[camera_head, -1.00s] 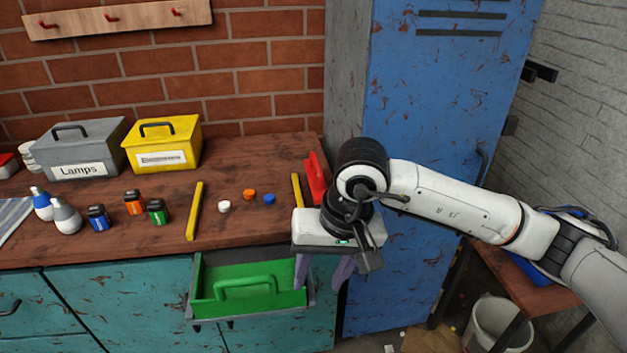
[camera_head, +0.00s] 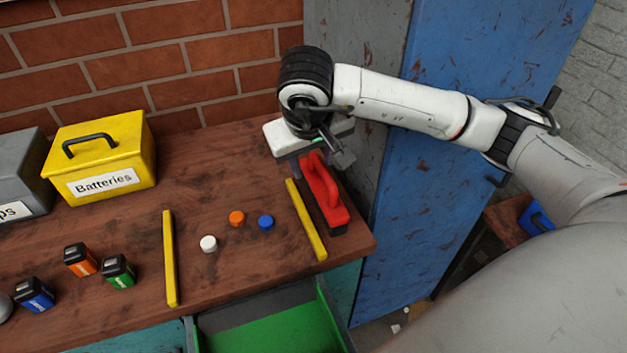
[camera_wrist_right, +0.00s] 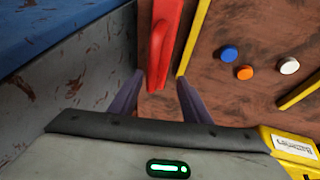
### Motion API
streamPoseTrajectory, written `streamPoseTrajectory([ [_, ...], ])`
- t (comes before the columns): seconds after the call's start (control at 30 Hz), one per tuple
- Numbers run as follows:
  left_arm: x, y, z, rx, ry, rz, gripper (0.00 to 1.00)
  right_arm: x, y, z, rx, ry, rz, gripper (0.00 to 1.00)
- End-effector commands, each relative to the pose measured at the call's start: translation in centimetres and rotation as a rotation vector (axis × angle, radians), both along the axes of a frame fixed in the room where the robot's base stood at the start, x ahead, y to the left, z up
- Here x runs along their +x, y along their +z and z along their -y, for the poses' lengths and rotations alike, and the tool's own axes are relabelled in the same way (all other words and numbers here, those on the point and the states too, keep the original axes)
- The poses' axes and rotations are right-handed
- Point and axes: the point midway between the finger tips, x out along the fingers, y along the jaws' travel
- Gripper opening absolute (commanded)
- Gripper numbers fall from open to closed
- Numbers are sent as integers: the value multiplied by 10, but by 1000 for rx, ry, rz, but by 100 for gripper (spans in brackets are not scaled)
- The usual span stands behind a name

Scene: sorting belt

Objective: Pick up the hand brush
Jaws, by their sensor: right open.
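The red hand brush (camera_head: 334,213) lies near the right end of the wooden bench, its raised handle running lengthwise and dark bristles below. My right gripper (camera_head: 312,164) is open at the brush's far end and hides part of it. In the right wrist view the brush (camera_wrist_right: 164,42) extends ahead of the spread dark fingers (camera_wrist_right: 158,88), roughly in line with the gap. Nothing is held between the fingers. Contact with the brush cannot be made out. My left gripper is not in view.
A yellow strip (camera_head: 306,220) lies close left of the brush; another (camera_head: 169,258) lies farther left. White, orange and blue caps (camera_head: 266,222) sit between them. The yellow Batteries box (camera_head: 100,160) is at the back left. A blue locker (camera_head: 450,130) stands right of the bench. A green-lined drawer (camera_head: 265,330) is open in front.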

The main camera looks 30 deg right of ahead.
Motion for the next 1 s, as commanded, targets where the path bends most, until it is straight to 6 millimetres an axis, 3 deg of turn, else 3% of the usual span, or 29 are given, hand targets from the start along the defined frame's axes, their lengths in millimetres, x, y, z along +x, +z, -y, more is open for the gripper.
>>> streamPoseTrajectory([
  [0.2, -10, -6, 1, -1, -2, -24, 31, 8, -23, 7, 1, -1, -2, 43],
  [0.6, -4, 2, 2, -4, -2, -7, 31, 24, -66, 23, 1, -1, -3, 43],
  [0.9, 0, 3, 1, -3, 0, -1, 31, 26, -70, 24, 1, -1, 0, 43],
  [1.0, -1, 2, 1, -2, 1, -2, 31, 26, -69, 24, 1, -1, 0, 27],
])
